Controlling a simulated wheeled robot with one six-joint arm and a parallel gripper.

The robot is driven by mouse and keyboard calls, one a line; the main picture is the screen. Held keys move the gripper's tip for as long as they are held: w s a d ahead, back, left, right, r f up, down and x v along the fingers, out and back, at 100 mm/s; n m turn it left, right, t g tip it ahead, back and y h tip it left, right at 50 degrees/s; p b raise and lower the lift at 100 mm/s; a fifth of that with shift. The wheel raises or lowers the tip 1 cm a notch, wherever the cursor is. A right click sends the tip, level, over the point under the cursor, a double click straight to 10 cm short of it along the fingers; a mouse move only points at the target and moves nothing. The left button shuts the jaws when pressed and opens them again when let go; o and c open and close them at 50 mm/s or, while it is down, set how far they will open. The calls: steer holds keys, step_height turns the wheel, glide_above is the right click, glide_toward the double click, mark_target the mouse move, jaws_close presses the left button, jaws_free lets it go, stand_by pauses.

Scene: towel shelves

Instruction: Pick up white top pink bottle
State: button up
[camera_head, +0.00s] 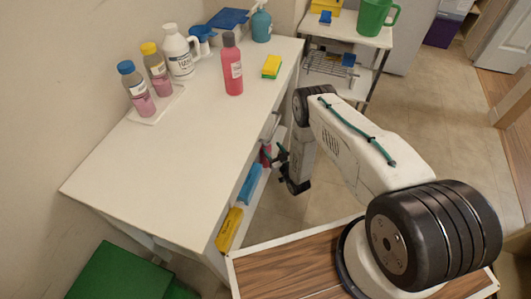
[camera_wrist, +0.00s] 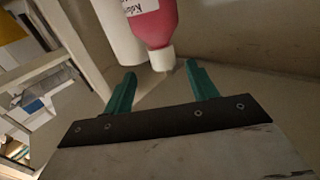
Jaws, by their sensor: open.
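The white-top pink bottle (camera_wrist: 152,22) has a white cap (camera_wrist: 162,58) and a label. In the wrist view it is at the top, cap toward my gripper, and its upper end is cut off by the frame. In the head view a small pink part (camera_head: 265,154) shows on the shelf below the tabletop, mostly hidden. My gripper (camera_wrist: 158,82) is open and empty, its green fingers spread either side of the line to the cap and apart from it. In the head view my gripper (camera_head: 278,155) is beside the shelf's open edge.
A white bottle (camera_wrist: 118,32) stands right beside the pink one. Blue (camera_head: 250,184) and yellow (camera_head: 229,229) items lie on the lower shelf. The tabletop (camera_head: 165,165) holds another pink bottle (camera_head: 232,72), a sponge (camera_head: 271,66) and several bottles.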

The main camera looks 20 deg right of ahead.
mark_target(268, 143)
steer(key=x, duration=0.6)
steer(key=shift+w+a, duration=0.2)
steer(key=shift+a, duration=0.15)
steer(key=shift+d, duration=0.1)
jaws_close()
